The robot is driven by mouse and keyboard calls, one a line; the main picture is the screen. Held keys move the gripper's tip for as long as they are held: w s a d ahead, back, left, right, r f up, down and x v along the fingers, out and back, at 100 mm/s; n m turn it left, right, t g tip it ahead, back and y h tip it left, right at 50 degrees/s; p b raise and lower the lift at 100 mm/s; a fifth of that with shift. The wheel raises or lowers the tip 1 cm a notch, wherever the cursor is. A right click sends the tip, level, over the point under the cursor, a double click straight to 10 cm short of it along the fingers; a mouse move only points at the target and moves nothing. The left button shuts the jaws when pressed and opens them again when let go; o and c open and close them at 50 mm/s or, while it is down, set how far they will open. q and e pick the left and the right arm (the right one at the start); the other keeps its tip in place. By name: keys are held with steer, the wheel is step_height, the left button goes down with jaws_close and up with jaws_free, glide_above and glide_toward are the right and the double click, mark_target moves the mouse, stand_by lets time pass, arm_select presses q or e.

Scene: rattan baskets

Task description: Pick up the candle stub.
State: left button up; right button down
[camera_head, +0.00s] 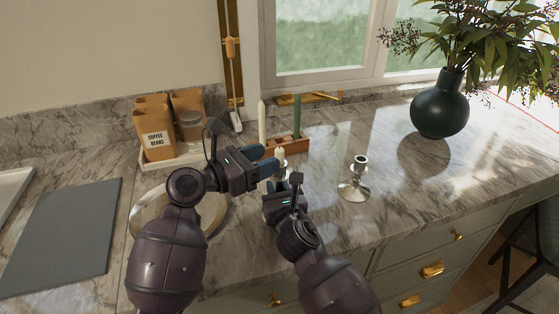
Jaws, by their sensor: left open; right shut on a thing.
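The short pale candle stub (280,153) stands upright between my two grippers, in front of the wooden box. It appears to sit in a candlestick, which my grippers mostly hide. My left gripper (270,164) is open, with its dark blue fingers close to the left of the stub; I cannot tell if they touch it. My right gripper (281,184) is lower and nearer, shut on what looks like the candlestick below the stub. The exact grip is hidden.
A wooden box (296,147) holds a tall cream candle (262,122) and a green candle (297,116) just behind. A silver candlestick (355,186) stands to the right. A round tray (151,217), coffee bags (157,139) and a dark vase (440,107) are nearby.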

arm_select(q)
steer(key=shift+r+x, duration=0.1)
steer(key=shift+x, duration=1.4)
steer(key=shift+r+x, duration=0.15)
steer(key=shift+x, duration=1.35)
steer(key=shift+s, duration=0.1)
jaws_close()
step_height(320, 180, up, 10)
arm_select(e)
steer(key=c, duration=0.9)
jaws_free()
steer(key=shift+o, duration=0.2)
